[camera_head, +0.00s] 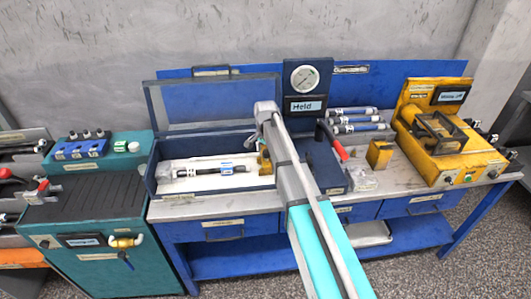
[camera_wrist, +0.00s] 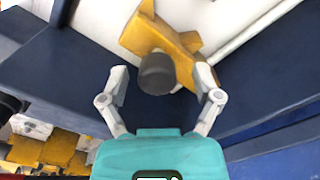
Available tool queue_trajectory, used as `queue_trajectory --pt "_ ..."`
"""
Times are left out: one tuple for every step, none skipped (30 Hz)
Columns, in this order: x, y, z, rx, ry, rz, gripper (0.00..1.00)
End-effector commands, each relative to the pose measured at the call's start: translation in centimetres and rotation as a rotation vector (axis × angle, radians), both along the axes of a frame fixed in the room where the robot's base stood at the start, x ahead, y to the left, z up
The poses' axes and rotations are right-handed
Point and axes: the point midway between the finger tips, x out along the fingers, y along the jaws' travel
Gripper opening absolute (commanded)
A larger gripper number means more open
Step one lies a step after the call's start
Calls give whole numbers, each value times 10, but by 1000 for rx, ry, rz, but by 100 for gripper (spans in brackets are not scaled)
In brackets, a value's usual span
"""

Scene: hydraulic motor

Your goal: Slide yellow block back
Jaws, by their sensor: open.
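A yellow block (camera_wrist: 160,38) with a dark round knob (camera_wrist: 157,73) lies at the top of the wrist view, inside the blue box. It also shows in the head view, as a small yellow part (camera_head: 264,163) at the right end of the box, partly hidden by my arm. My gripper (camera_wrist: 161,80) is open, one finger on each side of the knob. Whether the fingers touch it, I cannot tell. In the head view my arm hides most of the gripper. Another yellow block (camera_head: 380,154) stands on the bench to the right.
The open blue box (camera_head: 152,176) holds a white liner and a dark rod with a blue label (camera_head: 226,169). A gauge marked "Held" (camera_head: 304,80) stands behind. A red-handled lever (camera_head: 338,147), cylinders (camera_head: 355,127) and a yellow machine (camera_head: 440,135) are to the right.

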Motion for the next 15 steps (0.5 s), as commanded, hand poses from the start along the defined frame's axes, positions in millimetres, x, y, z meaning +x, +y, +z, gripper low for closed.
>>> queue_trajectory --pt "0 0 9 0 -1 -17 82" --pt "0 0 12 1 -2 -30 82" --pt "-1 -1 17 1 -4 -49 82" --pt "-1 -1 22 2 -4 -66 82" --pt "-1 -1 26 2 -6 -84 82" --pt "-1 -1 33 2 -7 -110 82" --pt "-1 -1 38 2 -8 -133 82" --pt "-2 -2 44 2 -9 -156 82" --pt "-2 -2 51 4 -11 -188 82" --pt "-2 -2 57 4 -12 -212 82" --pt "-2 -2 63 5 -13 -237 82" --pt "-3 -2 70 5 -15 -270 82" --pt "-3 -2 76 7 -16 -296 82" --pt "-3 -2 81 7 -18 -321 82" --pt "-4 -2 88 8 -19 -355 82"
